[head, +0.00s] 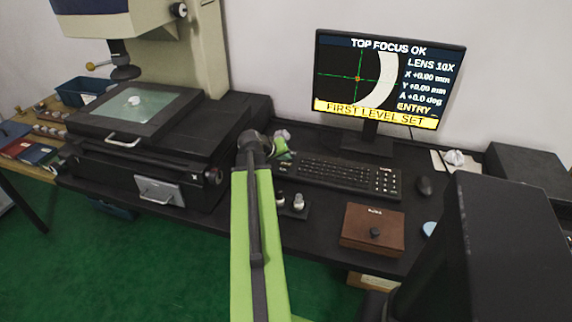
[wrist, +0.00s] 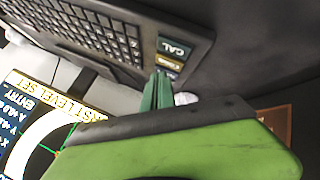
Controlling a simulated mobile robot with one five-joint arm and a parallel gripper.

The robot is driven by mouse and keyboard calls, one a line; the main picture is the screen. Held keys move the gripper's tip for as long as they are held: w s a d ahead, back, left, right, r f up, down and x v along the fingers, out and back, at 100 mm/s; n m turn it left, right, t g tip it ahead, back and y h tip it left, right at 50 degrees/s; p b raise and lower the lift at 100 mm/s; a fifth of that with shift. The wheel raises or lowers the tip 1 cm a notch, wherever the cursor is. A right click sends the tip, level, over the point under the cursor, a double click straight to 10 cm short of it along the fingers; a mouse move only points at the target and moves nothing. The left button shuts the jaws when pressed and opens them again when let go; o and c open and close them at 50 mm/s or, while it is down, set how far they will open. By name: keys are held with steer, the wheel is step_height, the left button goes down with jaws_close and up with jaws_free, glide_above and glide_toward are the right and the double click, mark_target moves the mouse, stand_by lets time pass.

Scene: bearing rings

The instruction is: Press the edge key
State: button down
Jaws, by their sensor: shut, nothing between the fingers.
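The black keyboard (head: 335,174) lies on the desk below the monitor. In the wrist view its end (wrist: 110,35) carries a short column of labelled keys. One key reads CAL (wrist: 173,48). Beside it is a brownish key (wrist: 170,64) whose label I cannot read for sure, and a partly hidden bluish key (wrist: 166,74). I cannot tell which is the edge key. My gripper (wrist: 160,88) is shut and empty, its green fingertips close to these keys; contact cannot be told. In the head view my gripper (head: 282,147) is at the keyboard's left end, partly hidden by my arm.
The monitor (head: 385,82) reads TOP FOCUS OK and FIRST LEVEL SET. The measuring machine (head: 140,125) stands left of my arm. A small tray with knobs (head: 293,205) and a brown box (head: 372,230) lie in front of the keyboard; a mouse (head: 424,186) is at its right.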

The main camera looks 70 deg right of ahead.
mark_target(284, 165)
steer(key=shift+f+b, duration=0.4)
steer(key=shift+f+b, duration=0.35)
stand_by(0.7)
steer(key=shift+r+p, duration=0.75)
steer(key=shift+r, duration=0.1)
step_height(284, 165, up, 5)
steer(key=p, duration=0.5)
stand_by(0.4)
